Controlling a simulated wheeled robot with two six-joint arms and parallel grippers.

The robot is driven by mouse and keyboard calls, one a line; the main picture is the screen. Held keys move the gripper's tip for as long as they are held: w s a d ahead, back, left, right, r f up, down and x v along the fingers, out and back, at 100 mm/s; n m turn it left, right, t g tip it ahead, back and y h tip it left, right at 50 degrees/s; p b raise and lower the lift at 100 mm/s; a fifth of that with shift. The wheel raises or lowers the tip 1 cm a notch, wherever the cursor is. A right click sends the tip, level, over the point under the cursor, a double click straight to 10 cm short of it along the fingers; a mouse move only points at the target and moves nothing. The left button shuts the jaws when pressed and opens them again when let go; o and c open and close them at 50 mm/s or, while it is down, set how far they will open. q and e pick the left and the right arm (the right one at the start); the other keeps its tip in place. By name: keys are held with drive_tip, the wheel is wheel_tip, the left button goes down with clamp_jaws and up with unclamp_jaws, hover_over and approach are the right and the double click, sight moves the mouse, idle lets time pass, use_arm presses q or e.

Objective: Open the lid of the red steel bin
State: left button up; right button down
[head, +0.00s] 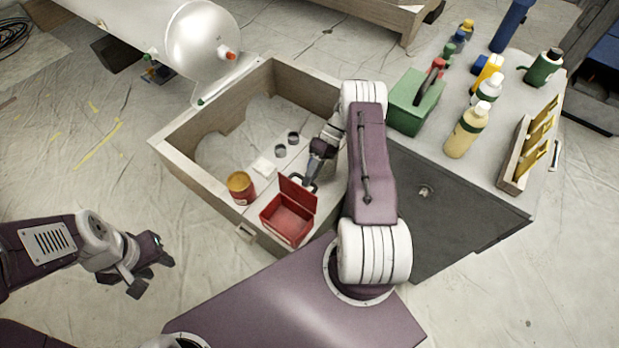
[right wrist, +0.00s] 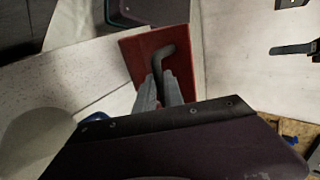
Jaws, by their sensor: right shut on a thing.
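The red steel bin (head: 287,222) sits in the front corner of an open wooden drawer. Its lid (head: 299,194) stands raised at the bin's right back side, and the inside of the bin shows. My right gripper (head: 309,182) is behind the lid, shut on its dark handle. In the right wrist view the two fingers (right wrist: 163,92) close on the bent dark handle (right wrist: 162,60) against the red lid (right wrist: 142,50). My left gripper (head: 153,276) is open and empty, over the floor to the left of the drawer.
The drawer (head: 180,175) also holds a red-yellow can (head: 241,188), small dark cups (head: 280,151) and a white piece (head: 263,166). The cabinet top at right carries a green box (head: 408,104) and several bottles (head: 466,130). The left floor is mostly clear.

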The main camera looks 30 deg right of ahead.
use_arm(q)
drive_tip(key=shift+d+f, duration=0.15)
drive_tip(key=shift+f, duration=0.15)
use_arm(e)
drive_tip(key=shift+d+f, duration=0.15)
drive_tip(key=shift+f, duration=0.15)
drive_tip(key=c, duration=1.5)
unclamp_jaws()
drive_tip(key=shift+o, duration=0.2)
drive_tip(key=shift+w+r, duration=0.1)
